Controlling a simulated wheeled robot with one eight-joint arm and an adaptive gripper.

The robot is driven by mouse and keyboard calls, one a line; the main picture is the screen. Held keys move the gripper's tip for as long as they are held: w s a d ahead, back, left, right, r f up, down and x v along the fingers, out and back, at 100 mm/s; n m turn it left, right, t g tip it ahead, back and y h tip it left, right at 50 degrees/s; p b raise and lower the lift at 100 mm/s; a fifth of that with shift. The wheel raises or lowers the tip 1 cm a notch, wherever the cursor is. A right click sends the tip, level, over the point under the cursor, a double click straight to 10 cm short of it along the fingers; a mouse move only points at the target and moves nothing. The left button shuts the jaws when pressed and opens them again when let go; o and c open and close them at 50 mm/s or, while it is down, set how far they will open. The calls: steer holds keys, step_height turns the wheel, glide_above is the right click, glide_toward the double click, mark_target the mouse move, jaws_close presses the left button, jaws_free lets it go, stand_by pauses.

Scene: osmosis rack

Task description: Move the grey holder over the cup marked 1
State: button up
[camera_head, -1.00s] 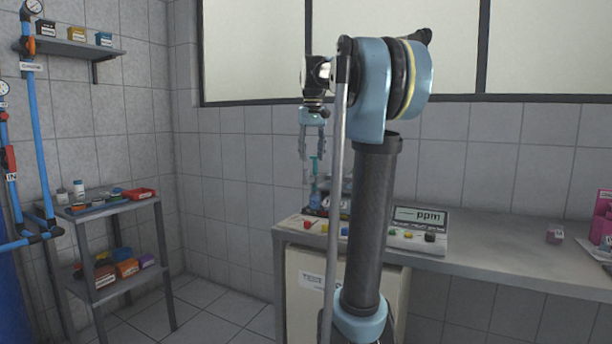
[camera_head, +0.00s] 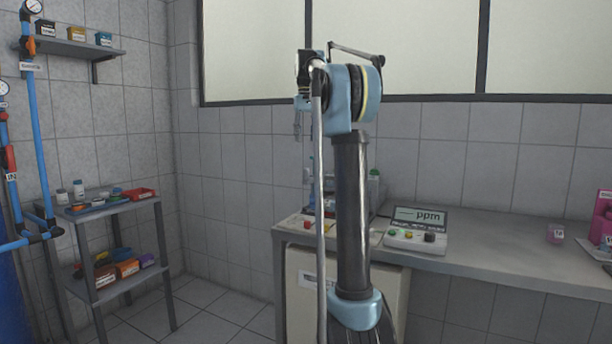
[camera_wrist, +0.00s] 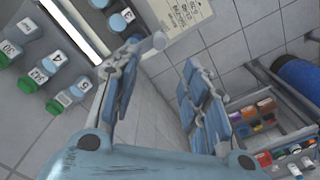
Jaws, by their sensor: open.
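My gripper (camera_head: 298,130) hangs in the air above the left end of the bench. In the wrist view its two fingers (camera_wrist: 160,85) stand apart with nothing between them. A short pale grey cylinder (camera_wrist: 153,44) shows beside the tip of the left finger; I cannot tell if it is the grey holder.
A ppm meter (camera_head: 415,232) stands on the bench (camera_head: 490,242). Bottles behind my arm are partly hidden. A grey two-level rack (camera_head: 112,203) with boxes and jars stands at the left. The bench between the meter and the pink cup is clear.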

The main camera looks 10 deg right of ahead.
mark_target(306, 180)
step_height(306, 180, down, 14)
steer(key=shift+f, duration=0.25)
stand_by(0.3)
